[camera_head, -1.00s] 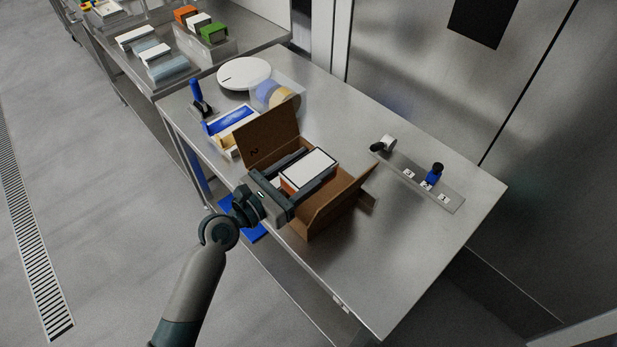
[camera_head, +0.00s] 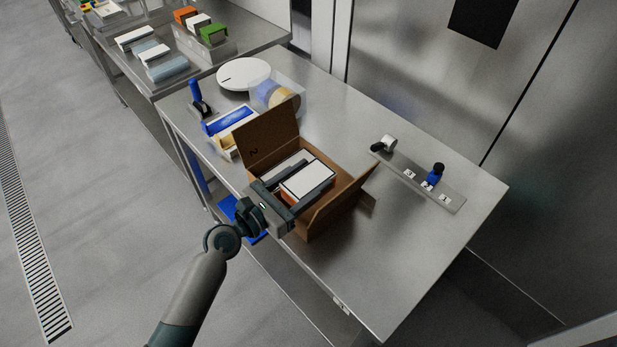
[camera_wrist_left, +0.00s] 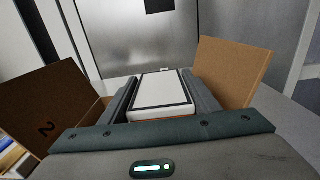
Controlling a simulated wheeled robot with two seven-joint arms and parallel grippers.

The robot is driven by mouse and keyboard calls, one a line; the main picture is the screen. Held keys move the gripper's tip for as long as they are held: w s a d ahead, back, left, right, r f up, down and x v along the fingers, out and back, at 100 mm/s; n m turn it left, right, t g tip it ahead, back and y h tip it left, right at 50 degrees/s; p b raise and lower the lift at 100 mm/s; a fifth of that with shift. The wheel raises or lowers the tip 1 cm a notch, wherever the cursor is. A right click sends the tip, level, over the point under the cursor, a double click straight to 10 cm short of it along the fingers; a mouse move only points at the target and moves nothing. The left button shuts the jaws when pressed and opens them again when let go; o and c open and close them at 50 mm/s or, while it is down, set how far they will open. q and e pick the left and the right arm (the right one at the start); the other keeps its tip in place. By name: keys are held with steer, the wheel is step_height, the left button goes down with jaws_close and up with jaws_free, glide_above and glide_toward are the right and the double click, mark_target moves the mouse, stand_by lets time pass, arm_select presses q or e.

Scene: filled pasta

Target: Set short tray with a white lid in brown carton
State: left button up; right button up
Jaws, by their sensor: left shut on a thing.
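The short tray with a white lid (camera_head: 307,179) has a dark rim line and an orange side. It is between the fingers of my left gripper (camera_head: 305,184), which is shut on it at the opening of the brown carton (camera_head: 325,220). The carton stands open on the steel table, its flaps raised. In the left wrist view the tray (camera_wrist_left: 160,90) sits between the two fingers, with carton flaps (camera_wrist_left: 232,72) on both sides. The tray's underside and the carton floor are hidden, so I cannot tell whether it touches the bottom. My right gripper is out of view.
A blue-and-white box (camera_head: 232,122), a blue-handled tool (camera_head: 198,98), a clear bin with tape rolls (camera_head: 280,97) and a white round disc (camera_head: 243,74) are behind the carton. A numbered strip (camera_head: 425,182) lies to the right. The table's front right is clear.

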arm_select(q)
steer(key=shift+f, duration=0.45)
steer(key=o, duration=1.2)
steer(key=shift+r, duration=0.1)
